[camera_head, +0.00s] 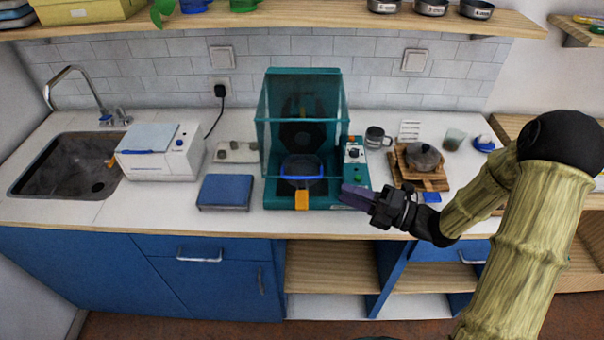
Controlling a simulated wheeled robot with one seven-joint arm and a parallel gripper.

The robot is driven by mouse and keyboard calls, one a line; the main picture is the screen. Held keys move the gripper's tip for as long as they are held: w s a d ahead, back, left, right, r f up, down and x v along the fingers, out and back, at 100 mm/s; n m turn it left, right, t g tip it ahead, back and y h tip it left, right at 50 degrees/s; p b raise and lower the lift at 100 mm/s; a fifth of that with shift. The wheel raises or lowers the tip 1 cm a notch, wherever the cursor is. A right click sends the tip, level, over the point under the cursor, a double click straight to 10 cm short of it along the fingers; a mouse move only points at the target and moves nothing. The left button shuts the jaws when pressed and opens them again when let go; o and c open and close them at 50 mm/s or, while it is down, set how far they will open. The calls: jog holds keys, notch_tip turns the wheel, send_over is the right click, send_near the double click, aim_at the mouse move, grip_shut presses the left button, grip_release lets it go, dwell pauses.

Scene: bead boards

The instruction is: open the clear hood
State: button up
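The clear hood (270,150) has see-through panels with teal edges and belongs to a teal machine (350,188) on the counter. It appears to be down around the machine's dark inner parts; whether its lower edge touches the base is unclear. Through it shows a dark round vessel (302,184) with a blue rim and an orange tab (302,201) at the front. My gripper (348,194) reaches in from the right, its dark fingers pointing left at the machine's front right corner. Contact with the machine cannot be made out, and the finger gap is too small to tell.
Right of the machine stand a metal mug (376,138) and a wooden board (437,181) with a lidded pot (422,157). Left are a blue box (225,192), a white appliance (165,160) and a sink (65,165). A shelf (300,20) runs above.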

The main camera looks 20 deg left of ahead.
aim_at(302, 176)
jog(key=a+p, duration=0.1)
jog(key=a, duration=0.3)
jog(key=w+a+p, duration=0.1)
jog(key=a, duration=0.3)
jog(key=a+p, duration=0.1)
jog(key=a, duration=0.3)
jog(key=shift+w+a+r, duration=0.1)
jog(key=shift+w+r, duration=0.3)
jog(key=shift+c, duration=0.4)
grip_shut()
